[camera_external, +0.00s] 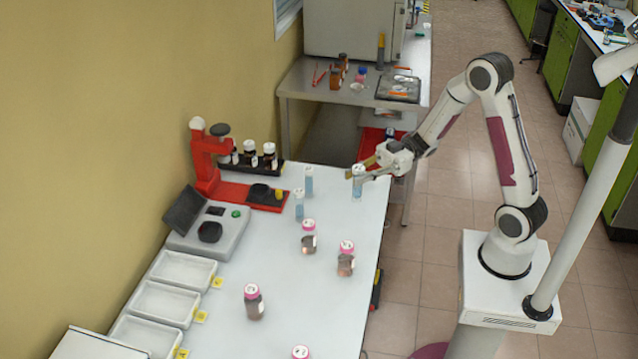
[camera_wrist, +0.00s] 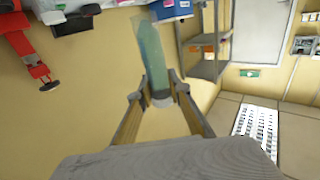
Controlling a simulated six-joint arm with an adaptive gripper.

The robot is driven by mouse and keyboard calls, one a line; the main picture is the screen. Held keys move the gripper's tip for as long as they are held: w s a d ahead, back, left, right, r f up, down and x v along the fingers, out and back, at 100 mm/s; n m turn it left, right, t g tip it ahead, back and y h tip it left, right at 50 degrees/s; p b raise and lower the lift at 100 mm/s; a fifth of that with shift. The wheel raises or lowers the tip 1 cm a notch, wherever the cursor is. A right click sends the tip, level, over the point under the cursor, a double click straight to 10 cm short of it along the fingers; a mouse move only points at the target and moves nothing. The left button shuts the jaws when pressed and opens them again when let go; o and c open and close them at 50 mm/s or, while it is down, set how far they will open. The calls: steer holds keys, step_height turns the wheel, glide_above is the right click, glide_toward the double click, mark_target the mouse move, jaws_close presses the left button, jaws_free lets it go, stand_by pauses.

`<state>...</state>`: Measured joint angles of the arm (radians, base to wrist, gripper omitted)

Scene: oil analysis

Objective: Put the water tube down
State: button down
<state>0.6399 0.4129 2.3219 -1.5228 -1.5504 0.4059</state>
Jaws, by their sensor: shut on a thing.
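My gripper (camera_external: 370,170) is shut on a clear tube with bluish liquid and a pale cap, the water tube (camera_external: 358,184). It is held upright by its cap at the far right edge of the white table (camera_external: 250,330). I cannot tell whether its bottom touches the table. In the wrist view the water tube (camera_wrist: 152,62) extends away from between the fingertips (camera_wrist: 160,98). Two similar blue tubes stand on the table to the left, one farther back (camera_external: 309,181) and one nearer (camera_external: 299,205).
Several pink-capped brown jars stand nearer, such as one (camera_external: 308,238) and another (camera_external: 345,260). A red stand (camera_external: 215,165), a grey device (camera_external: 208,235) and white trays (camera_external: 185,270) line the left side. The table between the tubes is clear.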

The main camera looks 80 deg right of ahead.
steer(key=shift+r, duration=0.3)
steer(key=shift+w+d+n+g+y, duration=0.35)
steer(key=shift+w+d, duration=4.15)
steer(key=shift+d, duration=2.05)
steer(key=shift+w+d+n+g+y, duration=0.25)
steer(key=shift+w+d+g, duration=0.2)
steer(key=shift+w+d, duration=5.05)
steer(key=shift+s+d+f, duration=0.3)
steer(key=shift+s+f, duration=0.05)
steer(key=shift+f, duration=0.5)
steer(key=shift+s+d+f, duration=0.35)
steer(key=shift+f, duration=0.5)
steer(key=shift+s+d+f, duration=0.3)
steer(key=shift+s+f, duration=0.05)
steer(key=shift+f, duration=0.5)
step_height(320, 180, down, 6)
steer(key=shift+f, duration=0.15)
steer(key=shift+f, duration=1.85)
